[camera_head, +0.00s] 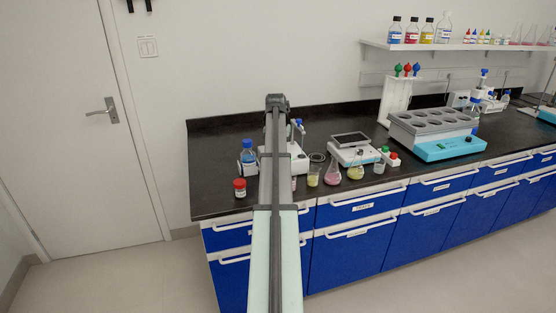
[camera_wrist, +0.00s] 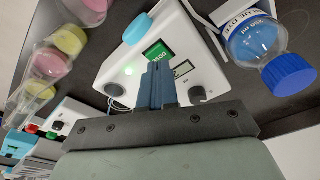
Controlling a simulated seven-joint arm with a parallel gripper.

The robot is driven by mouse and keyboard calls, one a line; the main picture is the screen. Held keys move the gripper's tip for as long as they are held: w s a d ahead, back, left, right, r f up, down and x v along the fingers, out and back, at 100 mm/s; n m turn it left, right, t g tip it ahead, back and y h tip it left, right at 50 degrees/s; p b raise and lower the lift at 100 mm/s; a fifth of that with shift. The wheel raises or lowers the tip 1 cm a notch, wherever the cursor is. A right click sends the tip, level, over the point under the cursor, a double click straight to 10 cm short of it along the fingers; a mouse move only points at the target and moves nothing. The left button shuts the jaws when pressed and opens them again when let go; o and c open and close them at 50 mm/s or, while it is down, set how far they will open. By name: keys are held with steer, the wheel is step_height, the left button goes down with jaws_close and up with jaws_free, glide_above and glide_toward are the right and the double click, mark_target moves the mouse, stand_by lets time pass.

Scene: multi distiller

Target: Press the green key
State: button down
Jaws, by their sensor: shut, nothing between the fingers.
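In the head view the device (camera_head: 298,164) is partly hidden behind my arm, and the fingertips are hidden.
A blue-capped bottle of blue dye (camera_wrist: 258,40) stands right of the device in the wrist view. Flasks with pink (camera_head: 332,178) and yellow (camera_head: 355,173) liquid stand to its right in the head view. A red-lidded jar (camera_head: 240,188) stands near the counter's front left edge.

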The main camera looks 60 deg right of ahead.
steer(key=shift+r, duration=2.65)
steer(key=shift+a, duration=0.1)
